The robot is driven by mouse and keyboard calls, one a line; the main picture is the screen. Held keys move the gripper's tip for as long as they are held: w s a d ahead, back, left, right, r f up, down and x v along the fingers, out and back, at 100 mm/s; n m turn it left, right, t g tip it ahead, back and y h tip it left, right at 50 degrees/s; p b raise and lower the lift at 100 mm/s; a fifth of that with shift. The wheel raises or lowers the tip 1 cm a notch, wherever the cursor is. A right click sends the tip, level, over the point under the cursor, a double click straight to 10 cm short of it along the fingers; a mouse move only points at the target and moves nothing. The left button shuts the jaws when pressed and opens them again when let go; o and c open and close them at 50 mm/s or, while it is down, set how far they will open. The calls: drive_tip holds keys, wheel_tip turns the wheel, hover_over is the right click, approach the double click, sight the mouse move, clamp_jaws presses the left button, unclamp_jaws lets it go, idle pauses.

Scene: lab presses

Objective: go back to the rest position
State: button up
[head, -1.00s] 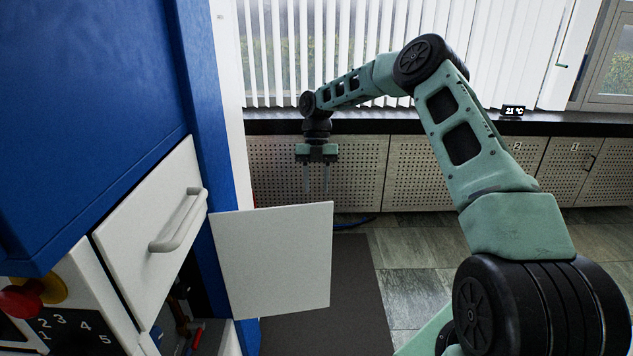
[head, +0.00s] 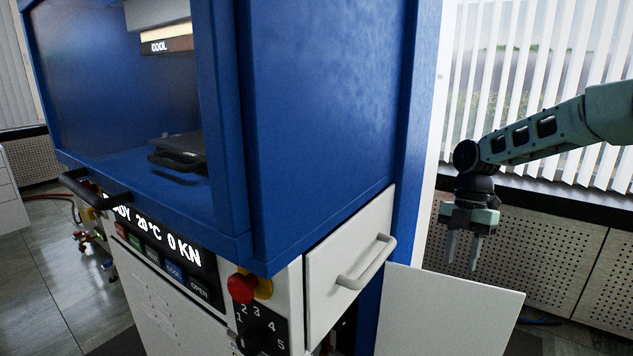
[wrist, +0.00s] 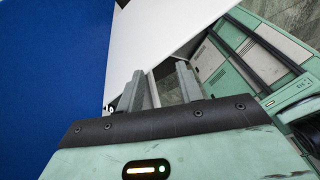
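My gripper (head: 462,255) points downward in the head view, to the right of the blue press. Its two fingers are apart with nothing between them. It hangs near the window wall, above and behind the white open door panel as the picture shows it. In the wrist view, my gripper (wrist: 161,88) shows both grey fingers spread and empty.
The blue press (head: 320,110) fills the middle, with a display (head: 170,237), a red knob (head: 242,287) and a drawer handle (head: 366,265). A white door panel (head: 450,315) stands open at its lower right. Perforated cabinets (head: 550,250) run beneath the window.

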drive_tip(key=s+a+r+m+t+h+p, duration=0.1)
drive_tip(key=s+a+r+m, duration=0.25)
drive_tip(key=s+a, duration=0.45)
drive_tip(key=s+a+r+m+p, duration=0.1)
drive_tip(key=s+a+r+m, duration=0.25)
drive_tip(key=s+a, duration=0.4)
drive_tip(key=s+a+m+t+p, duration=0.1)
drive_tip(key=s+a+m+t, duration=0.1)
drive_tip(key=s+m, duration=0.8)
drive_tip(key=s, duration=0.9)
drive_tip(key=shift+a+r+m, duration=0.2)
drive_tip(key=shift+a+m, duration=0.1)
drive_tip(key=shift+a, duration=0.05)
